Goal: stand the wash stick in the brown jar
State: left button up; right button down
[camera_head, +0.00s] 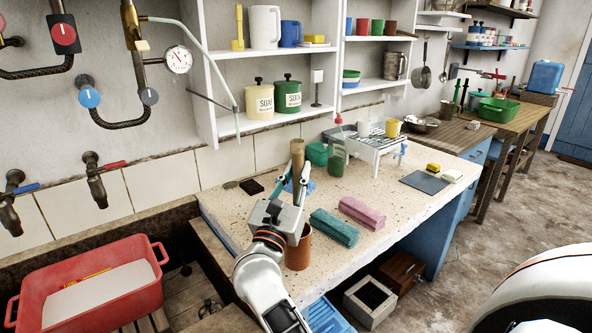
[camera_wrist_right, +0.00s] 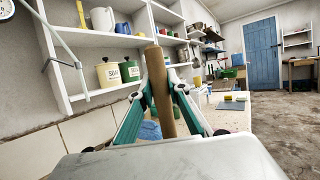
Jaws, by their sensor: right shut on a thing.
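The wash stick (camera_head: 298,154) is a brown wooden rod, held about upright above the counter. My right gripper (camera_head: 296,184) is shut on it, and its teal fingers flank the rod in the right wrist view (camera_wrist_right: 159,90). The stick's lower end is hidden behind my gripper in the head view and by the gripper body in the wrist view. The brown jar (camera_head: 299,252) stands upright on the counter near its front edge, partly covered by my right wrist. I cannot tell whether the stick is over its mouth. My left gripper is not in view.
A teal folded cloth (camera_head: 335,227) and a pink one (camera_head: 362,212) lie right of the jar on the speckled counter (camera_head: 262,222). A red basin (camera_head: 90,285) is at left.

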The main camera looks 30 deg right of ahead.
jog(key=shift+f, duration=0.15)
jog(key=c, duration=1.8)
grip_release()
jog(key=shift+c, duration=0.2)
jog(key=shift+f, duration=0.1)
jog(key=v, duration=0.7)
jog(key=shift+a, duration=0.15)
jog(key=shift+s+f, duration=0.1)
jog(key=shift+s, duration=0.05)
